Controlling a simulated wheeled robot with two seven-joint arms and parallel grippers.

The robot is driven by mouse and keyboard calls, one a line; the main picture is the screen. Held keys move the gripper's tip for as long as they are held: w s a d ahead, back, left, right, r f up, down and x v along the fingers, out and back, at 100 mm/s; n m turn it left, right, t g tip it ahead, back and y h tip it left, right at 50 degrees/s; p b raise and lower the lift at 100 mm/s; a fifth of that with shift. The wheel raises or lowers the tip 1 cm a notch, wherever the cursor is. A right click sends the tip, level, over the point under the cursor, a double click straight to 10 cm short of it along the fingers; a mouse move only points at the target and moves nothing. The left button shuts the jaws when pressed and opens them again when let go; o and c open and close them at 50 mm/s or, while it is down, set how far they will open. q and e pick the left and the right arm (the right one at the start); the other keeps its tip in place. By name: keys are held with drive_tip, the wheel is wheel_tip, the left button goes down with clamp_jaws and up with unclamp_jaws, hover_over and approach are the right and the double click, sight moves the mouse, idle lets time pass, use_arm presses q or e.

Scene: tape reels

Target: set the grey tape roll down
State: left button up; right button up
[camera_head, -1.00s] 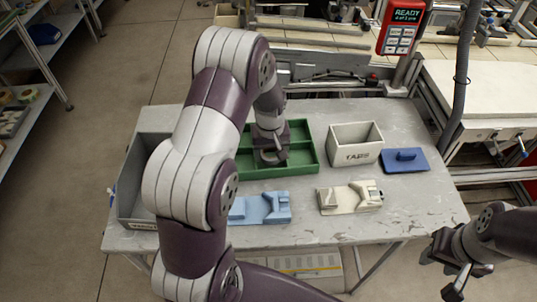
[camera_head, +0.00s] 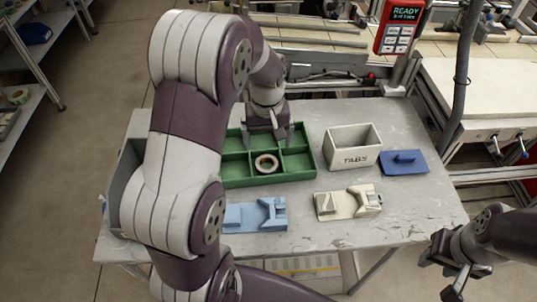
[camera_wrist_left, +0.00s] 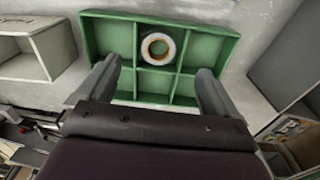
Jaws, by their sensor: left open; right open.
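The tape roll (camera_head: 257,163), a pale grey ring with a brownish core, lies flat in the front middle compartment of the green divided tray (camera_head: 282,178). It also shows in the left wrist view (camera_wrist_left: 172,48), inside the tray (camera_wrist_left: 108,22) and apart from the fingers. My left gripper (camera_head: 268,140) is open and empty above the tray, just behind the roll in the head view; its spread fingers show in the left wrist view (camera_wrist_left: 155,78). My right gripper (camera_head: 447,262) is open and empty off the table's front right corner.
A TABS box (camera_head: 354,158) and a blue lid-like piece (camera_head: 403,165) stand to the right. A blue tape dispenser (camera_head: 245,217) and a cream one (camera_head: 338,205) lie in front. A grey bin (camera_head: 128,190) is partly hidden by my left arm. The table's front right is clear.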

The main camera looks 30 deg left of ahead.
use_arm(q)
drive_tip(key=s+d+m+t, duration=0.1)
drive_tip(key=s+d+m, duration=0.5)
drive_tip(key=s, duration=0.5)
drive_tip(key=shift+s+d+m, duration=0.3)
drive_tip(key=shift+s+d, duration=0.1)
